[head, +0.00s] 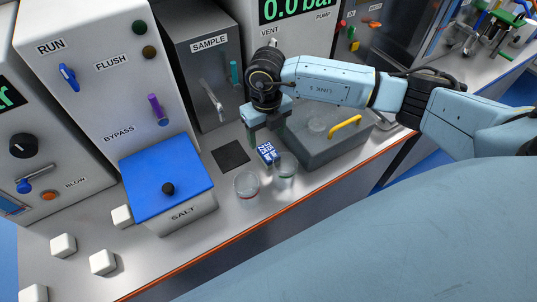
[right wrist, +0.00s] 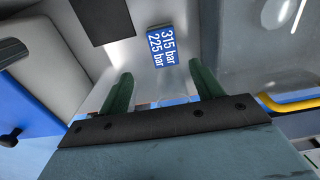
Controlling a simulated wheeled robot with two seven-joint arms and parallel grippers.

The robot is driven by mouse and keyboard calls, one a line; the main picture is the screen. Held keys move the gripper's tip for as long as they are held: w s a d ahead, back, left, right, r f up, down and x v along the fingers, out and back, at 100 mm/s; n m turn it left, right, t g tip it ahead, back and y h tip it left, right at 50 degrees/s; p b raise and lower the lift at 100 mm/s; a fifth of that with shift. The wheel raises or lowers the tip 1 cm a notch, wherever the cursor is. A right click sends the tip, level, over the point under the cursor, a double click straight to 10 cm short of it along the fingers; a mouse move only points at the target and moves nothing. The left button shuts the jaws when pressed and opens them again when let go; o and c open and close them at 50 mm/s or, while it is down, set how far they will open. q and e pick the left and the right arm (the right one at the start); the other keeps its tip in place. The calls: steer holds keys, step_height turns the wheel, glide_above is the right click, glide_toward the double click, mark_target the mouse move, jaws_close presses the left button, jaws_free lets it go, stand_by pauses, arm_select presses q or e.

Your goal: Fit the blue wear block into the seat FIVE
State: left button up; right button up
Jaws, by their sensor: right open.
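I see no wear block that I can name for sure and no seat marked FIVE. A small blue piece (head: 267,152) with white writing lies on the bench; in the right wrist view the blue piece (right wrist: 160,47) reads "315 bar" and "225 bar". My right gripper (head: 264,134) is open and empty, just above and behind the blue piece in the head view. In the right wrist view its two green fingers (right wrist: 162,88) stand apart, with the blue piece beyond their tips. My left gripper is not in view.
A dark square (head: 230,155) lies left of the blue piece. Clear cups (head: 247,186) (head: 285,171) stand near the front edge. A grey box (head: 318,150) with a yellow handle is at right, a blue-lidded SALT box (head: 178,218) at left. Several white blocks (head: 103,262) lie front left.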

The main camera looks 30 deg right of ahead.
mark_target(268, 151)
step_height(268, 151, down, 3)
steer(key=shift+r, duration=0.15)
steer(key=f, duration=0.5)
steer(key=shift+w+d+f, duration=0.1)
steer(key=shift+w+d, duration=0.15)
steer(key=shift+d, duration=0.1)
steer(key=c, duration=1.2)
